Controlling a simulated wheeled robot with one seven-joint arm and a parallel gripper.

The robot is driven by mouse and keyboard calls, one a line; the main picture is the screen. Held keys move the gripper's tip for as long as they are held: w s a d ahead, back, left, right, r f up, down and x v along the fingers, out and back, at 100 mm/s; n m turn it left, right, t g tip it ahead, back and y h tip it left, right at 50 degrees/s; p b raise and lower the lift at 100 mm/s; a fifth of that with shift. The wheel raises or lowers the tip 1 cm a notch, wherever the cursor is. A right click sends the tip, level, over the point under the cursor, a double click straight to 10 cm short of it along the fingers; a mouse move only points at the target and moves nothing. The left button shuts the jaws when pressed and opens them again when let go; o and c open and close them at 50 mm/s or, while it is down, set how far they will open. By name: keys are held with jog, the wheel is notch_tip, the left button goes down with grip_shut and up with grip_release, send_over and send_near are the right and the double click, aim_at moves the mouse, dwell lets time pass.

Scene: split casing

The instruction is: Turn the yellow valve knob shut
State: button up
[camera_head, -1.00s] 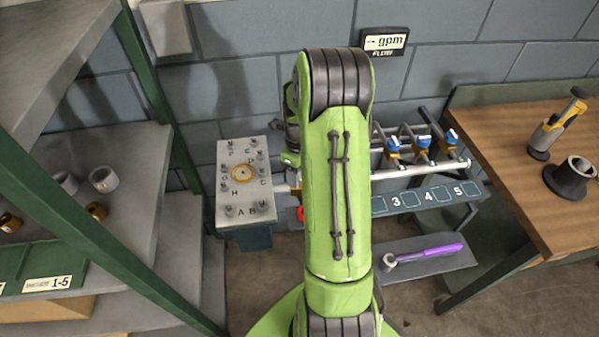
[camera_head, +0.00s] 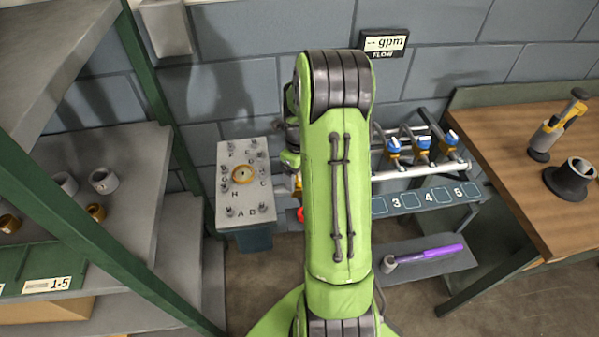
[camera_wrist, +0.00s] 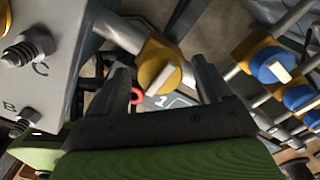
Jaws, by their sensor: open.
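The yellow valve knob (camera_wrist: 160,72), with a pale raised grip bar, sits on a pipe fitting in the wrist view. In the head view only a small yellow part (camera_head: 298,182) shows beside my arm, which hides the rest. My gripper (camera_wrist: 161,66) is open, its two fingers on the left and right of the knob in the picture. The knob appears between the fingertips or just beyond them; I cannot tell whether they touch it. Nothing is held. In the head view my forearm hides most of the gripper.
Several blue-handled yellow valves (camera_head: 423,148) stand on pipes to the right. A grey bolted casing (camera_head: 247,208) is on the left. A red ring (camera_wrist: 137,94) lies near the knob. A FLOW display (camera_head: 384,42) is on the wall. A purple-handled tool (camera_head: 432,253) lies on a low shelf.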

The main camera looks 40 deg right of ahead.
notch_tip(320, 180, up, 16)
jog(key=p, duration=0.2)
jog(key=shift+f, duration=0.15)
dwell(0.4)
jog(key=s+a+r+n+t, duration=0.1)
jog(key=s+a+r+n, duration=0.15)
jog(key=a+n, duration=0.3)
jog(key=s+a+r+n+t+h, duration=0.1)
jog(key=a+r+n, duration=0.2)
jog(key=a+n, duration=0.25)
jog(key=s+a+r+n+t, duration=0.1)
jog(key=s+a+r+n, duration=0.1)
jog(key=a+r+n, duration=0.3)
jog(key=s+a+f+n+t, duration=0.1)
jog(key=s+a+n, duration=0.2)
jog(key=n, duration=0.6)
jog(key=s+a+f+n+t+y, duration=0.1)
jog(key=s+a+f+n, duration=0.1)
jog(key=s+a+n, duration=0.2)
jog(key=s+n, duration=0.3)
jog(key=n, duration=0.2)
jog(key=shift+f+t, duration=0.25)
jog(key=shift+t, duration=0.05)
